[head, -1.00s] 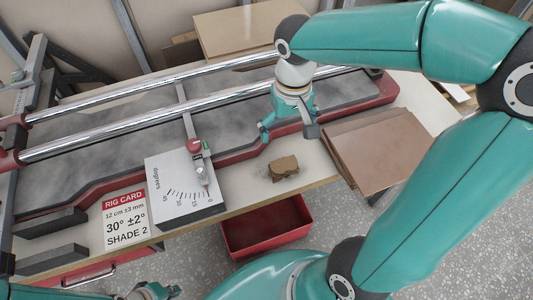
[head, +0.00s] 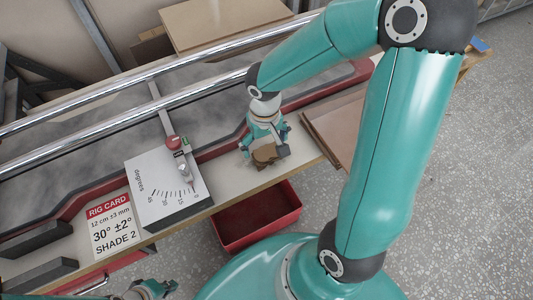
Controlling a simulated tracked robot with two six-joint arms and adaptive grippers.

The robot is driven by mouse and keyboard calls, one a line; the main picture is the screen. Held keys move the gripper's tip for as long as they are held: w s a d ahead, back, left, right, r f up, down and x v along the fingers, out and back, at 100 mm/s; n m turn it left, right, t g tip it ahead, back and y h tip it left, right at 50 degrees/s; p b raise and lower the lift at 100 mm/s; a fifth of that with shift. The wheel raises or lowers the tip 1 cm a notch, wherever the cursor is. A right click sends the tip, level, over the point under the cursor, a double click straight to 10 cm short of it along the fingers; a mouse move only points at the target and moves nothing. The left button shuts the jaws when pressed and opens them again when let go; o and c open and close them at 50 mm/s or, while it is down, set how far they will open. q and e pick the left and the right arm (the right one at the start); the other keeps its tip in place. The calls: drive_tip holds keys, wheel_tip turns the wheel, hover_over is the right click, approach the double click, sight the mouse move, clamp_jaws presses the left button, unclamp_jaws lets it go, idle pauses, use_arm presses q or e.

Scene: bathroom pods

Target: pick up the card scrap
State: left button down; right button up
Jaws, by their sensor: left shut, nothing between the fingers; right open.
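The card scrap (head: 265,157) is a small, crumpled brown piece on the pale bench top, to the right of the white angle gauge block. My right gripper (head: 264,153) is open above the scrap, its fingers on either side of it in the picture. The fingers and palm cover part of the scrap, and I cannot tell whether they touch it. My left gripper (head: 165,288) is at the bottom left edge of the head view, shut and empty, away from the scrap.
A white degree gauge block (head: 160,185) and the rig card (head: 112,228) lie left of the scrap. A red bin (head: 258,215) sits below the bench's front edge. Brown sheets (head: 340,128) are stacked to the right. Chrome rails (head: 190,95) run behind.

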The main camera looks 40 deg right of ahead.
sight(266, 149)
wheel_tip(266, 149, down, 4)
drive_tip(key=shift+f, duration=0.15)
drive_tip(key=shift+c, duration=0.3)
drive_tip(key=c, duration=0.7)
drive_tip(key=shift+c, duration=0.2)
drive_tip(key=shift+d+r, duration=0.1)
drive_tip(key=shift+r, duration=0.1)
